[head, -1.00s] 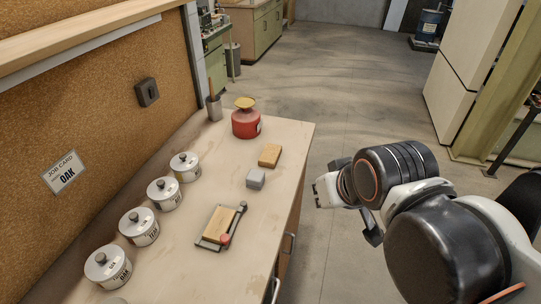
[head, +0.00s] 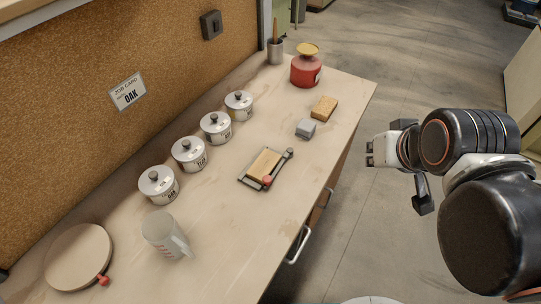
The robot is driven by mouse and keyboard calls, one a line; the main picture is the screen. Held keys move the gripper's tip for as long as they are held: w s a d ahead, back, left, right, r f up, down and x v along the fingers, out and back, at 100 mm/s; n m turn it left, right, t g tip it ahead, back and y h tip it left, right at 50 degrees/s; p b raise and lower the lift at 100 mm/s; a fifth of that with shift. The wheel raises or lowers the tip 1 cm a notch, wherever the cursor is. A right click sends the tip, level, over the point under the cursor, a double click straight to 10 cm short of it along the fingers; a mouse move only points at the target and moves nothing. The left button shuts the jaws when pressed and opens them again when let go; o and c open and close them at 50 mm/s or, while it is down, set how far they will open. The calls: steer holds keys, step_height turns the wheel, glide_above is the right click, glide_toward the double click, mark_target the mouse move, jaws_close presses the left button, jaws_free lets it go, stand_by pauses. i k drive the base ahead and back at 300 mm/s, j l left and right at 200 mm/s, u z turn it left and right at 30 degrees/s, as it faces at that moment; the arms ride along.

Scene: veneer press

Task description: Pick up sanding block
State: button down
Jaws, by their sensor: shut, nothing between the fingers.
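A tan-brown block (head: 324,109) lies on the workbench near its right edge, in front of the red can. It looks like the sanding block, though no label shows. A smaller grey block (head: 306,128) sits just nearer. Another tan block (head: 264,163) lies in a dark-framed tray fixture with a red knob. My gripper (head: 370,153) is off the bench's right side, over the floor, apart from every block. It is shut and empty, pointing left.
Several lidded tins (head: 188,154) line the back of the bench (head: 225,230). A red can (head: 306,70) and a tool cup (head: 275,50) stand at the far end. A clear jug (head: 166,236) and a round board (head: 78,257) are near. A drawer handle (head: 298,245) juts out at the right edge.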

mark_target(323, 110)
steer(key=i+l+u, duration=0.1)
steer(key=i+l, duration=0.6)
steer(key=i, duration=0.15)
